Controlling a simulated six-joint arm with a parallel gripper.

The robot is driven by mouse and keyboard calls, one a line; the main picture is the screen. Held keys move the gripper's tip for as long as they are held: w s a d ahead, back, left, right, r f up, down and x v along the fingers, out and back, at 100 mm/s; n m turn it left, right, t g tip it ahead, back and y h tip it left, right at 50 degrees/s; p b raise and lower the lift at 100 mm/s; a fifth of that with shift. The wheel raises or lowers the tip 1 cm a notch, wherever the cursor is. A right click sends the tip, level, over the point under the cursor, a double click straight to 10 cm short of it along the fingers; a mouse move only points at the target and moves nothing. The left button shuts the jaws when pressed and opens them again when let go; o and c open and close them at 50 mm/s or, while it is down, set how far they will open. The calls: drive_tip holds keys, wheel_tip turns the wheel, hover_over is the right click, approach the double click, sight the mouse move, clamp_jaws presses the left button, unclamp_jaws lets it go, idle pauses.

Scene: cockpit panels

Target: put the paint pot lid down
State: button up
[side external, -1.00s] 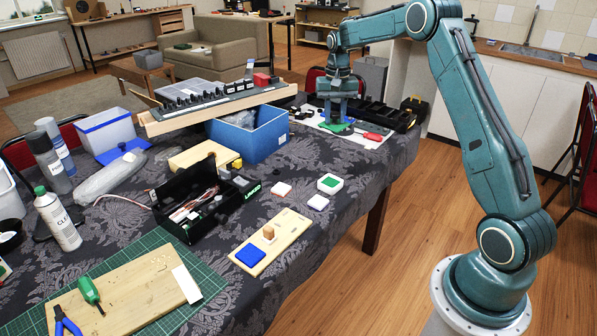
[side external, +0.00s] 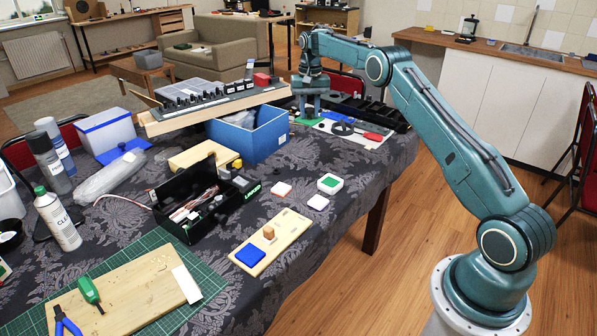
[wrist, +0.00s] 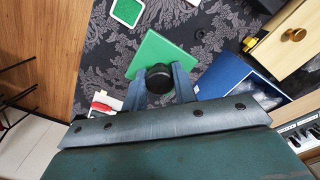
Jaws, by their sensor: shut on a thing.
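The paint pot lid appears to be the green square plate with a black knob. In the wrist view the green plate (wrist: 163,52) extends beyond my fingertips. My gripper (wrist: 158,84) is shut on its black knob (wrist: 158,77), one finger on each side. In the side view my gripper (side external: 307,110) points down at the far end of the table, with the green lid (side external: 306,122) just beneath it. I cannot tell whether the lid touches the surface under it.
A white board (side external: 352,139) lies right of my gripper, with a dark round piece (side external: 342,128) and a red-handled item (side external: 373,137) on it. A blue bin (side external: 262,142) stands close on the left. Black trays lie behind. Patterned cloth in front is partly clear.

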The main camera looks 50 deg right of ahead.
drive_tip(key=shift+w+a+f, duration=0.2)
drive_tip(key=shift+w+f, duration=0.05)
drive_tip(key=shift+w, duration=0.5)
wheel_tip(320, 180, down, 16)
drive_tip(key=shift+r, duration=0.1)
idle(0.4)
drive_tip(key=shift+f, duration=2.15)
drive_tip(key=o, duration=1)
drive_tip(key=shift+f, duration=0.1)
drive_tip(key=shift+c, duration=0.2)
